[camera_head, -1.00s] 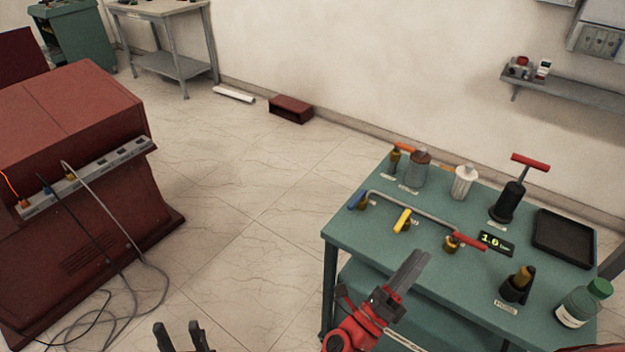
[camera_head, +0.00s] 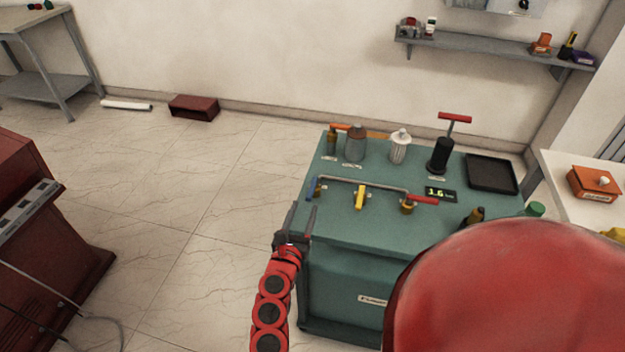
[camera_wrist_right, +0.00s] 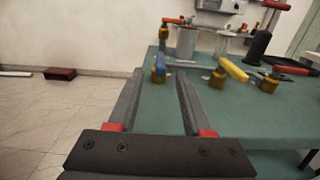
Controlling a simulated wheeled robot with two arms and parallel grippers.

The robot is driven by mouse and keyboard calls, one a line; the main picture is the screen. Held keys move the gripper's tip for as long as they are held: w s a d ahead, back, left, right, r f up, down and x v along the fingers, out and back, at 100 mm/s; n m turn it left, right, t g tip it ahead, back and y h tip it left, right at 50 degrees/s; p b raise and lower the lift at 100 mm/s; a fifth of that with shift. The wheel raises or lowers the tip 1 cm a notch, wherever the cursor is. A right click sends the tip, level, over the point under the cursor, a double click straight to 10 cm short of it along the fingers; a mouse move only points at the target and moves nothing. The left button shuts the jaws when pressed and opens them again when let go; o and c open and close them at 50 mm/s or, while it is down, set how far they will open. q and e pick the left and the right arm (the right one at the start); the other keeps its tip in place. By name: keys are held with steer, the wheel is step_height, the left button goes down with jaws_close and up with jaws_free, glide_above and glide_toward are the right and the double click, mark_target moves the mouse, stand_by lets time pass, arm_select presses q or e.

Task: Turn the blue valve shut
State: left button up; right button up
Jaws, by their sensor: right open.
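The blue valve (camera_head: 311,188) is a small blue handle on a brass body at the left edge of the green table, at the left end of a grey pipe (camera_head: 365,181). In the right wrist view the blue handle (camera_wrist_right: 158,67) lies just beyond the fingertips, roughly centred between them. My right gripper (camera_head: 302,212) is open and empty near the table's front left corner, apart from the valve. Its two fingers also show in the right wrist view (camera_wrist_right: 160,78). My left gripper is out of view.
My red arm covers the lower right.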

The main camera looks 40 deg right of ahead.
mark_target(314, 182)
steer(key=p+x, duration=0.2)
steer(key=x, duration=0.7)
steer(key=shift+w+d+r+p, duration=0.15)
steer(key=shift+d+p, duration=0.1)
steer(key=shift+p, duration=0.1)
steer(key=shift+w+d, duration=0.35)
steer(key=shift+d, duration=0.15)
jaws_close()
stand_by(0.4)
